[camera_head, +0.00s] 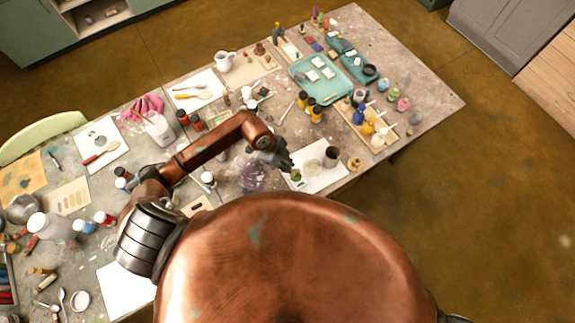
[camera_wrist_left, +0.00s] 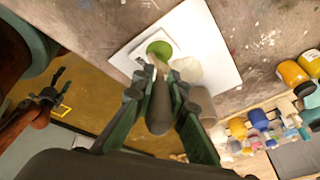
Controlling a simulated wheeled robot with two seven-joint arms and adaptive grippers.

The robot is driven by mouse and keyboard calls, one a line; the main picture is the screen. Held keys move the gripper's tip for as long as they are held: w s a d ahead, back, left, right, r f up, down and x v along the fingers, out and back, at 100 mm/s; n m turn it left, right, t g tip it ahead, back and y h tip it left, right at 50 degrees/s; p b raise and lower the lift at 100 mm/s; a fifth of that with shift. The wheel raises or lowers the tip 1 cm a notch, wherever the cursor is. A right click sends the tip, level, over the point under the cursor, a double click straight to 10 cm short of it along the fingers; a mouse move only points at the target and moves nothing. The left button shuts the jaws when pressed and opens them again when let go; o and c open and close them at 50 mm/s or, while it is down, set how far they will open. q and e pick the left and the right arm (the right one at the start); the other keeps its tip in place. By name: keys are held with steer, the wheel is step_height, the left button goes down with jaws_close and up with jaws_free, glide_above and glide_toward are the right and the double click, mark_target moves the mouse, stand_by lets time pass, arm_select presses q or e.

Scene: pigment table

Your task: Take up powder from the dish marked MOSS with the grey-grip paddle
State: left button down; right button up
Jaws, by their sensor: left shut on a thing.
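My left gripper (camera_head: 284,162) is over the front part of the table, above a white sheet (camera_head: 318,180). In the left wrist view the same gripper (camera_wrist_left: 160,88) is shut on the grey-grip paddle (camera_wrist_left: 158,112). The paddle's pale far end points at a small dish of green powder (camera_wrist_left: 160,48), and overlaps its near edge in the picture. I cannot tell whether it touches the powder. The green dish (camera_head: 296,175) also shows just below the gripper in the head view. No label is readable. My right gripper (camera_wrist_left: 52,92) is small at the left of the wrist view, its jaws unclear.
A grey-brown cup (camera_head: 331,157) stands on the sheet, right of the dish. A pale, whitish patch (camera_wrist_left: 187,70) lies beside the dish. Yellow jars (camera_head: 310,106), a teal tray (camera_head: 322,76) and a wooden rack of bottles (camera_head: 371,132) stand farther back and right.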

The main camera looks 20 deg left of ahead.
arm_select(q)
step_height(320, 180, up, 7)
steer(key=p, duration=0.6)
steer(key=shift+p, duration=0.4)
